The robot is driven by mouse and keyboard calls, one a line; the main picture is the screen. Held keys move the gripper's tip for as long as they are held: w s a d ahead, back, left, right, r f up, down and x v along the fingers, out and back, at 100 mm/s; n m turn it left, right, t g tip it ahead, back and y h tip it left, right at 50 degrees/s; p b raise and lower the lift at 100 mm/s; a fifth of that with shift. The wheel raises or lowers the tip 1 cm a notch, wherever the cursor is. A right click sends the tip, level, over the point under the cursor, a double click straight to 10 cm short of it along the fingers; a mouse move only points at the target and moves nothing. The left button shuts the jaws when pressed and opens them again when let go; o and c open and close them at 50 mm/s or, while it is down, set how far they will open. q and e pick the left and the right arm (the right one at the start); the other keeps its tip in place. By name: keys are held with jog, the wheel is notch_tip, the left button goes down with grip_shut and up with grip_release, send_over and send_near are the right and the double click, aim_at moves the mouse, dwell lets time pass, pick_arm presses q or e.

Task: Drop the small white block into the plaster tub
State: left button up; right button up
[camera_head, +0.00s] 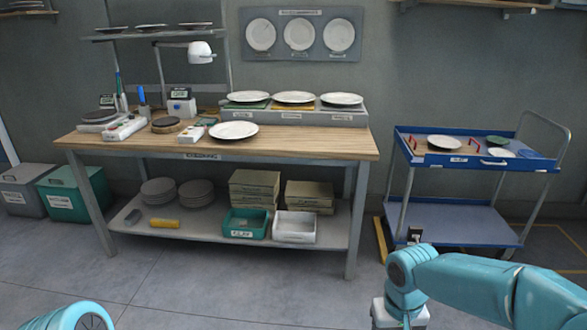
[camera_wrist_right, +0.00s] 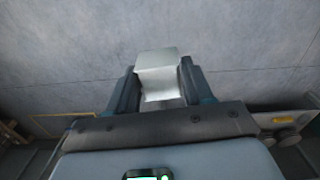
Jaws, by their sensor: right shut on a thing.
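The small white block (camera_wrist_right: 160,73) shows in the wrist view, clasped between the two fingers of my right gripper (camera_wrist_right: 160,88). In the head view my right arm comes in at the lower right, but the block cannot be made out there. A white tub (camera_head: 295,227) stands on the workbench's lower shelf, right of a teal tub labelled CLAY (camera_head: 246,223). The white tub's label is too small to read. My right arm is well to the right of both tubs. My left gripper is out of view.
The wooden workbench (camera_head: 310,143) has plates and tools on top. Its lower shelf (camera_head: 335,232) also holds stacked plates, boxes and a yellow roll. A blue trolley (camera_head: 460,222) stands at the right. Bins (camera_head: 72,195) stand at the left. The floor before the bench is clear.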

jog(key=r+p, duration=0.3)
jog(key=shift+s+r, duration=0.15)
jog(key=shift+s, duration=0.15)
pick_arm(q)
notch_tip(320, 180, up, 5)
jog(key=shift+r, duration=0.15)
